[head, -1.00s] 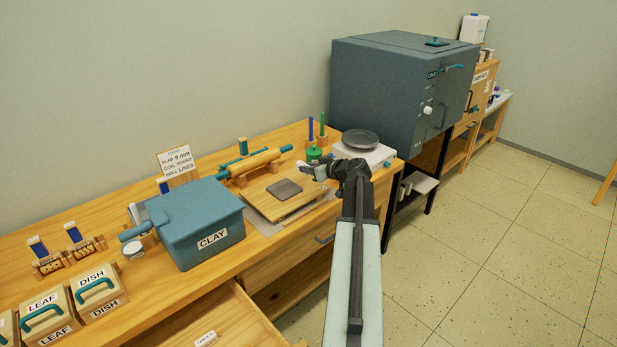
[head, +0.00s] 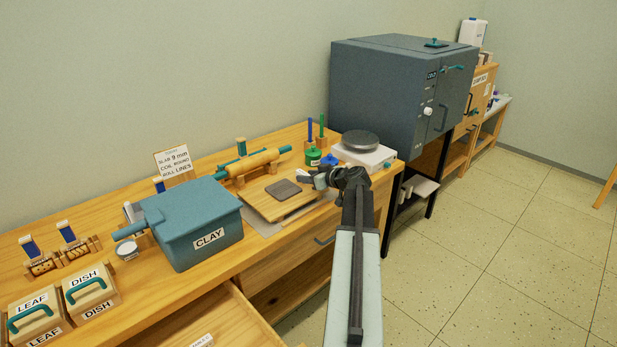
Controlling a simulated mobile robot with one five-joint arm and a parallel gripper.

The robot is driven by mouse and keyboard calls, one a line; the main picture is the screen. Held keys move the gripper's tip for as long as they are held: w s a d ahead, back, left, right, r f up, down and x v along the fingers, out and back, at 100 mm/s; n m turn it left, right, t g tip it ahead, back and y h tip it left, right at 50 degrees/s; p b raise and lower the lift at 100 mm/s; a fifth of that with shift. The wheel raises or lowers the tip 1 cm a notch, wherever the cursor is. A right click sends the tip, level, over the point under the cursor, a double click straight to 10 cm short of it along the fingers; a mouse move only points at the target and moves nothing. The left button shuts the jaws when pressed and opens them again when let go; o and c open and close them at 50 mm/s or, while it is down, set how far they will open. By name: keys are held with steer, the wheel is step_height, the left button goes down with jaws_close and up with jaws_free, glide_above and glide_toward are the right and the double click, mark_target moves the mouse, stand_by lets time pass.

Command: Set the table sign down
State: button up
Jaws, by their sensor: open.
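A small white card with dark lettering (head: 201,341) lies in the open drawer at the bottom of the view, cut off by the frame edge; its words are too small to read surely. A white sign in a wooden holder (head: 172,162) stands upright at the back of the bench, reading "SLAB 9 mm, COIL ROUND, ROLL LINES". My gripper (head: 312,179) is open over the bench's right part, just right of the wooden board, with nothing seen between its fingers. My arm hides part of the bench front.
The blue clay bin (head: 195,225) fills the bench middle. The wooden board (head: 262,202) bears a grey slab (head: 284,189). The open drawer (head: 235,318) juts out in front.

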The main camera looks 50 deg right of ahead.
steer(key=p+v, duration=0.4)
steer(key=v, duration=0.8)
